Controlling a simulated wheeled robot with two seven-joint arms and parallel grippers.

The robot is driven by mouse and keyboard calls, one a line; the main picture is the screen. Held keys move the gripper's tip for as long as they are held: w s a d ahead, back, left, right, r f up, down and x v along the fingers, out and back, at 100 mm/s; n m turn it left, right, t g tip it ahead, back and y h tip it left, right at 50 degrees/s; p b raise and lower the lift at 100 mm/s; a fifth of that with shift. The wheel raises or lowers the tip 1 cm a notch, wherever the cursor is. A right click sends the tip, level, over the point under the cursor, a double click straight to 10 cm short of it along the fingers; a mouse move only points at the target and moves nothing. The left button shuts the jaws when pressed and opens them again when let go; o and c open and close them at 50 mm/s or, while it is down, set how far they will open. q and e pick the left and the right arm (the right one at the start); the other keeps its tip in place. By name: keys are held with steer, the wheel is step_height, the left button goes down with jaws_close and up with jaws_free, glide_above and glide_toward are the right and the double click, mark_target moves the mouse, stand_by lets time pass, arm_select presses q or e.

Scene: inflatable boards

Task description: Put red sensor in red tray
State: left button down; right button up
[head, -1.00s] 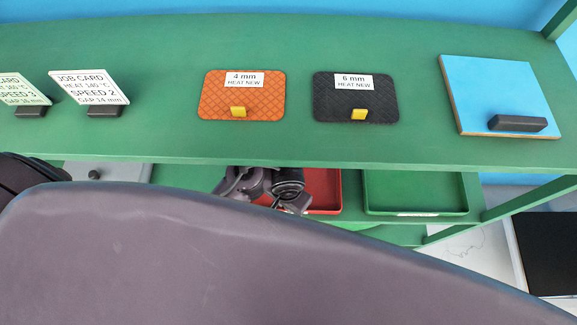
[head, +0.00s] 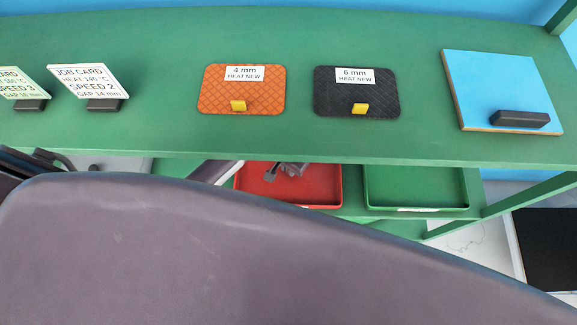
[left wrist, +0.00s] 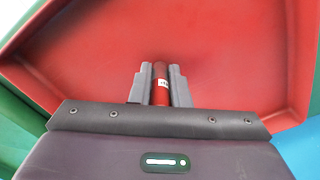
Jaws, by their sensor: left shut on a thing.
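The red tray (head: 322,185) sits on the lower shelf, partly covered by my grey body part in front. It fills most of the left wrist view (left wrist: 235,65). The red sensor (left wrist: 160,88), a thin red cylinder with a small white label, is between the fingers of my left gripper (left wrist: 160,85). The gripper is shut on it, over the tray floor. In the head view my left gripper (head: 288,170) is over the red tray's left part, and the sensor cannot be made out there. I cannot tell whether the sensor touches the tray. My right gripper is not in view.
A green tray (head: 415,188) stands just right of the red one.

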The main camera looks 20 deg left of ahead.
arm_select(q)
steer(key=shift+w+a+f, duration=0.1)
steer(key=shift+w+f, duration=0.1)
steer(key=shift+w, duration=0.05)
steer(key=shift+f, duration=0.15)
steer(key=c, duration=1.4)
jaws_free()
steer(key=shift+o, duration=0.2)
step_height(320, 180, up, 7)
steer(key=shift+f+p, duration=0.2)
steer(key=shift+p, duration=0.9)
steer(key=shift+s+r, duration=0.1)
steer(key=shift+r, duration=0.5)
